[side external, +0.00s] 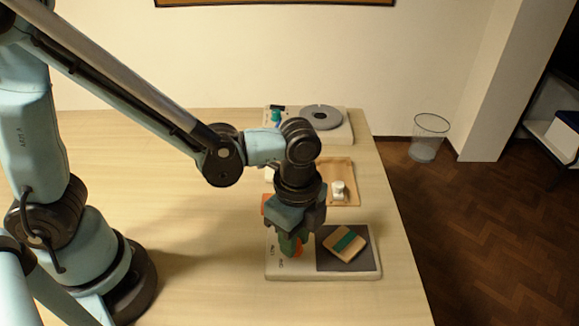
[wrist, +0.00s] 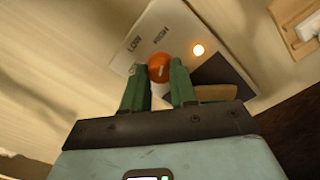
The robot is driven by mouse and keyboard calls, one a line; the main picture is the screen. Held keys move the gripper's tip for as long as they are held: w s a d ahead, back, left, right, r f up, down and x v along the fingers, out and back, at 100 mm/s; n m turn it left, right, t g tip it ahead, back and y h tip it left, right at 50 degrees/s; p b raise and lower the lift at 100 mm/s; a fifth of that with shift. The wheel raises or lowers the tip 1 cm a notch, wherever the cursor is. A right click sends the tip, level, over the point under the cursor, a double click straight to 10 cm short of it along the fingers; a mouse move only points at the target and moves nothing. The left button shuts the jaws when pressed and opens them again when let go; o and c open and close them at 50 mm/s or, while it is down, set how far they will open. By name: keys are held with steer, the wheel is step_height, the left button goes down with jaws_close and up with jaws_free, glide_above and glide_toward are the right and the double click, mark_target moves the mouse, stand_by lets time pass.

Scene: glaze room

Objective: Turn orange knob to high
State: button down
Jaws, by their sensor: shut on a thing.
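The orange knob (wrist: 158,68) sits on a white control panel (wrist: 172,22) between the printed words LOW and HIGH and my fingers in the wrist view. A pale mark shows on the knob, but I cannot tell its exact setting. My gripper (wrist: 159,82) is shut on the knob, with one green finger on each side. In the side external view, my gripper (side external: 290,244) points down at the left part of the white unit (side external: 322,275) and hides most of the knob (side external: 299,250).
Behind are a brown tray (side external: 350,167) with a white item (side external: 338,190) and another unit with a grey disc (side external: 321,117). The table's left middle is clear.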

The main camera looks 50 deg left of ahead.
stand_by(0.4)
steer(key=c, duration=0.9)
jaws_free()
step_height(320, 180, up, 12)
steer(key=shift+w, duration=0.25)
steer(key=a+f+n+t, duration=0.1)
steer(key=a+n+t, duration=0.6)
steer(key=a+n, duration=0.9)
steer(key=shift+w+a+n+t, duration=0.3)
steer(key=shift+w+a+n, duration=0.05)
steer(key=shift+a+n, duration=0.05)
